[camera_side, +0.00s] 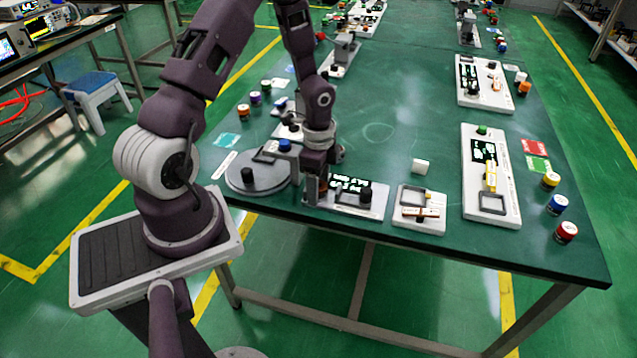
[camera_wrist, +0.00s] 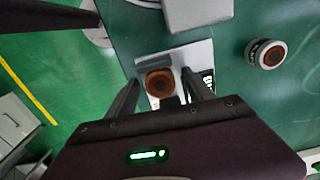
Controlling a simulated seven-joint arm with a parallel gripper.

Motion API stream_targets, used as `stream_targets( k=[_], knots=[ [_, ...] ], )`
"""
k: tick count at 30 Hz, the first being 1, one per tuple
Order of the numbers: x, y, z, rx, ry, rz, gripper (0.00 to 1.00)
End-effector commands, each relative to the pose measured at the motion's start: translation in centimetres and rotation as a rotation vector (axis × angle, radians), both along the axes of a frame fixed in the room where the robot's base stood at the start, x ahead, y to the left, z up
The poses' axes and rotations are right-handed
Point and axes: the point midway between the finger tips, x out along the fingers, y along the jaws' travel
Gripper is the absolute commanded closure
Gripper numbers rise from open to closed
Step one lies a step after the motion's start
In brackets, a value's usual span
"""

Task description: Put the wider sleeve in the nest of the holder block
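I cannot tell which is the wider sleeve. No holder-block nest is clearly recognisable; the gripper hides part of the plate.
A grey round turntable (camera_side: 258,176) with a black knob lies left of the gripper. The green table is clear behind the white block.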

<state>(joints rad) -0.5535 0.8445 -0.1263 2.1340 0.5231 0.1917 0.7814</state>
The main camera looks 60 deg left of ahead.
Motion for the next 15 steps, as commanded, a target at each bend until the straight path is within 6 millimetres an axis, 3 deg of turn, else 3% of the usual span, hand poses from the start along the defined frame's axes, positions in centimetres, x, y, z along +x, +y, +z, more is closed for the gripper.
stream_targets(
  k=[8,15],
  knots=[
    [0.0,0.0,0.1,0.001,-0.001,-0.001,0.40],
    [0.0,0.6,4.7,0.001,-0.004,0.004,0.40]
  ],
)
